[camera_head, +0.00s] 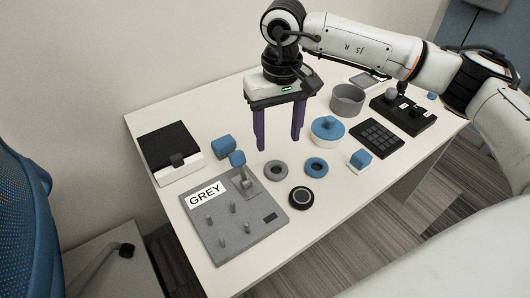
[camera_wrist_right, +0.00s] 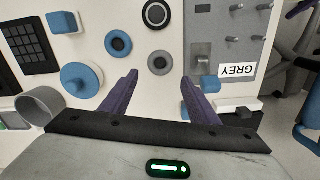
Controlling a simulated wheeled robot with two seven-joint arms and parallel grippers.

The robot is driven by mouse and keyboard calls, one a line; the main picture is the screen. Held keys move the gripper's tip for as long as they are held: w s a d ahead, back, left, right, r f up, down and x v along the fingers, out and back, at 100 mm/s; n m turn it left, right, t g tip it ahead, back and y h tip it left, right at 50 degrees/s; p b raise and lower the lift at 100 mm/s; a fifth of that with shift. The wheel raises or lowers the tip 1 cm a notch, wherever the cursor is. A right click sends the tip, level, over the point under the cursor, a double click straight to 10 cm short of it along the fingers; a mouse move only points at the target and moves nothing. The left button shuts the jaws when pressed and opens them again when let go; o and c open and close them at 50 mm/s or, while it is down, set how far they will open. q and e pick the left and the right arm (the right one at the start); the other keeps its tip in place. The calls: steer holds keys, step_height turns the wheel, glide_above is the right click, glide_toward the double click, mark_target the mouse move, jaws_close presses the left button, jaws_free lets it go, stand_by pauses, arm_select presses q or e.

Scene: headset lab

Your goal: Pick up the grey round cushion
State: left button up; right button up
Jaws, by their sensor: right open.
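The grey round cushion (camera_head: 276,170) is a small grey ring with a dark centre, lying flat on the white table. In the right wrist view it (camera_wrist_right: 160,62) shows just beyond and between my fingertips. My right gripper (camera_head: 278,140) points down above the table, behind the cushion in the head view. Its purple fingers (camera_wrist_right: 159,76) are spread apart with nothing between them. The cushion is apart from the fingers and fully visible. My left gripper is not in view.
A blue ring (camera_head: 316,167) lies right of the cushion, and a black round piece (camera_head: 301,197) lies in front. A grey pegboard marked GREY (camera_head: 240,230) stands to the left with a blue-topped lever (camera_head: 238,159).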

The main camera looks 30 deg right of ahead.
mark_target(277, 169)
steer(key=shift+w+f, duration=0.15)
steer(key=shift+f, duration=0.45)
steer(key=shift+w+f, duration=0.15)
steer(key=shift+f, duration=0.4)
steer(key=shift+s+f+p, duration=0.15)
steer(key=shift+f, duration=0.35)
steer(key=shift+s+f+p, duration=0.15)
steer(key=shift+f, duration=0.65)
steer(key=f, duration=0.2)
steer(key=f+p, duration=0.1)
steer(key=f, duration=0.1)
steer(key=shift+s+a+f, duration=0.1)
steer(key=shift+s+f, duration=0.05)
steer(key=shift+s, duration=0.05)
steer(key=shift+f, duration=0.5)
steer(key=shift+w, duration=0.1)
steer(key=c, duration=0.8)
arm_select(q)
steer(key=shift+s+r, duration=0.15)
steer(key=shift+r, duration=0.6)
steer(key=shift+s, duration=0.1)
